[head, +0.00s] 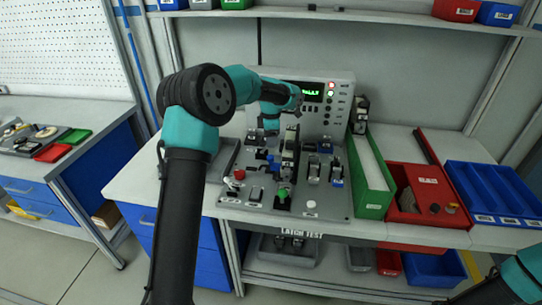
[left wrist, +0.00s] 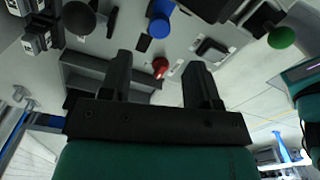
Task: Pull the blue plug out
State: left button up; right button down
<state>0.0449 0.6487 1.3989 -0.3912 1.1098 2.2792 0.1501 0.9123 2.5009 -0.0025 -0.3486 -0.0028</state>
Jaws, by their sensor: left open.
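The blue plug (head: 270,159) stands on the grey test panel (head: 325,208) on the bench. In the left wrist view the blue plug (left wrist: 160,20) shows as a round blue knob beyond my fingertips, near the top middle. My left gripper (head: 264,141) is open and empty, close above and behind the blue plug in the head view. In the left wrist view the fingers of my left gripper (left wrist: 159,68) are spread apart and do not touch the plug. My right gripper is out of sight; only part of my right arm shows at the lower right.
A red button (head: 239,174), a green knob (head: 282,194) and several dark switches and latches crowd the panel. A grey display box (head: 316,120) stands behind. A green bin (head: 374,205), a red bin (head: 404,215) and a blue tray (head: 497,222) stand to the right.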

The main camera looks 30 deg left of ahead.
aim_at(271, 156)
pick_arm(q)
notch_tip(271, 156, down, 8)
jog(key=shift+f, duration=0.2)
jog(key=shift+c, duration=0.2)
grip_shut()
dwell(0.5)
